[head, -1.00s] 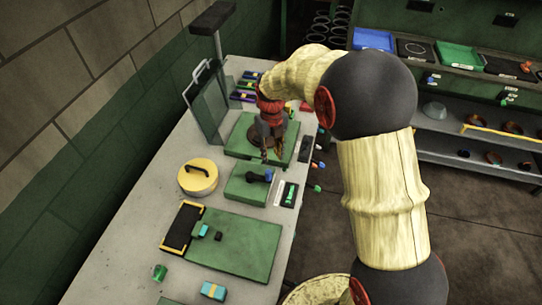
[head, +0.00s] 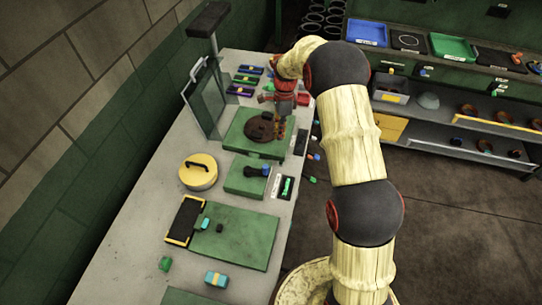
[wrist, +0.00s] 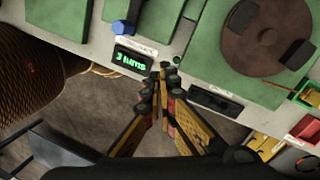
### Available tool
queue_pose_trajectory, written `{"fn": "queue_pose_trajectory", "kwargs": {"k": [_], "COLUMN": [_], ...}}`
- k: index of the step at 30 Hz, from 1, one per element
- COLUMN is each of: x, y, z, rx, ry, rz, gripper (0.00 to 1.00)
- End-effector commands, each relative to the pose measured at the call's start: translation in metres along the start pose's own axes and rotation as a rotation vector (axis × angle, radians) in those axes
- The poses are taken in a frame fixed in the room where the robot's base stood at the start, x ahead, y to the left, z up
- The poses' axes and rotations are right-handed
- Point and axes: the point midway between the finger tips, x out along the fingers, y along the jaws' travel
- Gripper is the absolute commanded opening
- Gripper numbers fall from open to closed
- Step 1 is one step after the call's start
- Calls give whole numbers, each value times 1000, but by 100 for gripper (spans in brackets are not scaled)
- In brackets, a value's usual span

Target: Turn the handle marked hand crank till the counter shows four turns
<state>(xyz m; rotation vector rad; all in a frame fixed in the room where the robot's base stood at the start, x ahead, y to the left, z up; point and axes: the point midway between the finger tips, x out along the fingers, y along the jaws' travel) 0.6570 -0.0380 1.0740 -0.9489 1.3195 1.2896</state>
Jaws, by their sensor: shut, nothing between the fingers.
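The black hand crank (head: 256,171) with its blue knob (head: 266,169) sits on a small green block at mid-table in the head view. The knob shows at the upper left of the wrist view (wrist: 121,27). The counter (wrist: 132,60) is a black display with green figures that appear to read 3 turns. It lies beside the crank block, with a white label between them too small to read surely. My gripper (wrist: 161,72) is shut and empty, right of the counter. In the head view my gripper (head: 281,137) is beyond the crank, not touching it.
A brown disc (head: 261,124) lies on a green plate beside my gripper. A yellow round lid with a handle (head: 199,177) stands left of the crank. A glass panel and a black-topped post stand at the back left. Shelves with trays are at the right.

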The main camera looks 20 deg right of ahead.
Motion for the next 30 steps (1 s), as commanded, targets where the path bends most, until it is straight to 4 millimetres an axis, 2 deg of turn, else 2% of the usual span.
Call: {"fn": "queue_pose_trajectory", "kwargs": {"k": [9, 15, 23, 26, 30], "x": [-15, -16, -10, 2, 27], "y": [-9, -5, -4, -3, -2], "z": [9, 10, 10, 11, 12], "rx": [-639, -932, -1044, -1043, -1043], "ry": [-29, -42, -44, -45, -45], "rz": [-3, 6, 6, 8, 9], "gripper": [0, 0, 0, 0, 0]}}
